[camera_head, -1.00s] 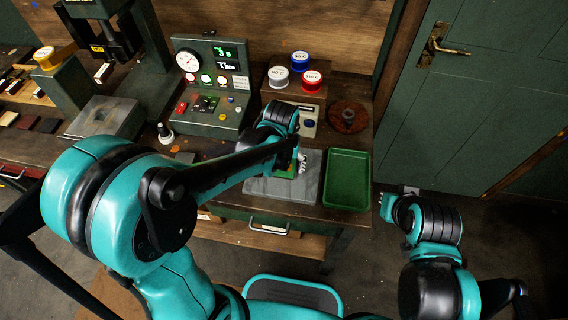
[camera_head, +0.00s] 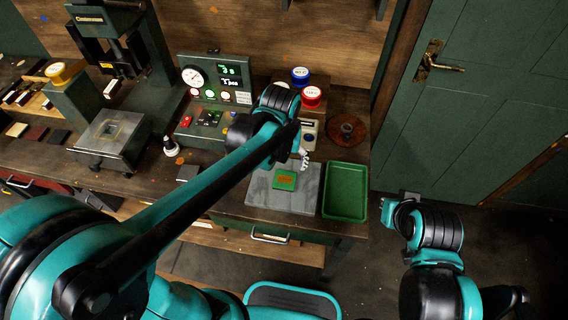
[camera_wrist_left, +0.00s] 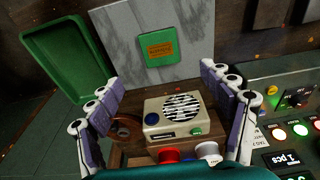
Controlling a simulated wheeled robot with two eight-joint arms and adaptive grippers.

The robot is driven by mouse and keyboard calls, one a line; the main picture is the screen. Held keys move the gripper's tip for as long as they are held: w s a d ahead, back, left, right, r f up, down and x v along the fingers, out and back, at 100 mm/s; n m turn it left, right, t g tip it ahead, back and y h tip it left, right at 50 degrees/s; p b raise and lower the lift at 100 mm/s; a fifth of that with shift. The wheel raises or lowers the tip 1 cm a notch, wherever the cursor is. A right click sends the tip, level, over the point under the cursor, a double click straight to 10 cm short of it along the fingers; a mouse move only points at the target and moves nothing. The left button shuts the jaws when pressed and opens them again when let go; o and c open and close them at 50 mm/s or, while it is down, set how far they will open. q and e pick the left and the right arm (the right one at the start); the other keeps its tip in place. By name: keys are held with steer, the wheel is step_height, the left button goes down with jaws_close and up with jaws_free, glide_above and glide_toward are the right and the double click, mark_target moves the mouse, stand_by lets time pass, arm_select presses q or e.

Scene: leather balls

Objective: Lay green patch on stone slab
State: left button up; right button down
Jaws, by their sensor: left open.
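The green patch (camera_head: 285,180), with an orange rectangle in its middle, lies flat on the grey stone slab (camera_head: 304,197). In the left wrist view the patch (camera_wrist_left: 160,47) rests on the slab (camera_wrist_left: 117,27), clear of the slab's edges. My left gripper (camera_head: 302,157) is at the slab's back edge, apart from the patch. In the wrist view its two fingers (camera_wrist_left: 160,76) are spread wide with nothing held between them. My right gripper (camera_head: 396,205) is off the table at the right, and its fingers are too small to read.
A green tray (camera_head: 345,192) stands right of the slab. A cream device with a round grille (camera_wrist_left: 177,115) stands behind it.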

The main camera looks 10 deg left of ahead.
arm_select(q)
steer(key=s+a+r+t, duration=0.3)
steer(key=s+a+t, duration=0.2)
steer(key=s+a, duration=0.3)
steer(key=shift+s+a+r, duration=0.25)
steer(key=shift+s, duration=0.65)
step_height(320, 180, down, 3)
steer(key=shift+r+b, duration=0.2)
steer(key=shift+b, duration=1.05)
